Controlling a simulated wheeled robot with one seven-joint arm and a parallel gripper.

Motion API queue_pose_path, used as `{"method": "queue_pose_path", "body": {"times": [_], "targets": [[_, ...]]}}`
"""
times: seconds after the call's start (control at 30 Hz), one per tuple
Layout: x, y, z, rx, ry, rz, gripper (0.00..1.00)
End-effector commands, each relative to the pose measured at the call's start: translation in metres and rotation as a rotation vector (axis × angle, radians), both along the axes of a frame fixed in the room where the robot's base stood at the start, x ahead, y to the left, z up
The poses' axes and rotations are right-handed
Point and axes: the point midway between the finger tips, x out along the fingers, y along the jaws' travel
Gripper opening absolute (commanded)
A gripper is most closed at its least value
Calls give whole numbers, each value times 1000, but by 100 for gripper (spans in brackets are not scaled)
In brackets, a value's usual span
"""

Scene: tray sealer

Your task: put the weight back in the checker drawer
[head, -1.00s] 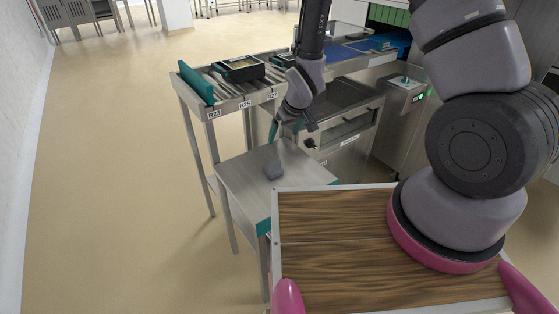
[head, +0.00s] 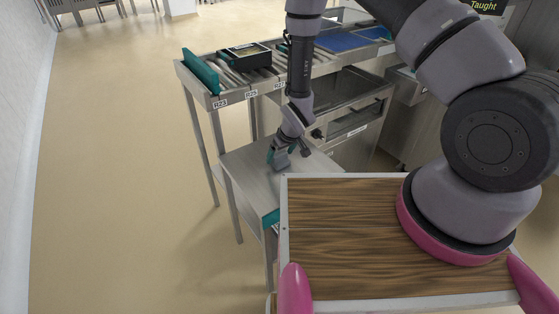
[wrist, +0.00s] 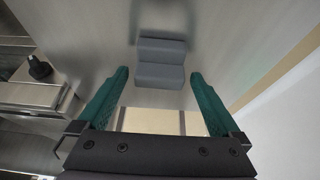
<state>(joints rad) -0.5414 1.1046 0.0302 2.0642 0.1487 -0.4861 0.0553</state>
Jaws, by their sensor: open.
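The weight is a grey stepped block (wrist: 161,62) on the steel side table (head: 245,170). In the wrist view it lies just beyond the two teal fingertips, roughly centred between them and not gripped. In the head view the weight (head: 281,166) is partly hidden by my gripper (head: 279,158), which is just above it, pointing down. My gripper also shows in the wrist view (wrist: 158,75) with its fingers wide apart and empty. A steel cabinet (head: 358,128) with a drawer-like front stands behind the table; I cannot tell whether it is the checker drawer.
A roller conveyor (head: 228,88) with a black tray (head: 246,56) and a teal end piece (head: 200,71) runs behind the side table. A wood-topped surface (head: 345,235) is in front of me. The floor at left is clear.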

Motion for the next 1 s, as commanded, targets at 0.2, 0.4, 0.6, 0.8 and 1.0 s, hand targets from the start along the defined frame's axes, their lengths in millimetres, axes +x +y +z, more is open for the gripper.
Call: {"method": "queue_pose_path", "body": {"times": [0.2,0.4,0.6,0.8,1.0], "targets": [[6,4,-18,0,0,-1,100],[7,3,-18,0,0,-1,100],[6,3,-18,0,0,-1,24],[7,3,-17,0,-1,-1,0],[7,4,-12,0,-1,-1,0]]}}
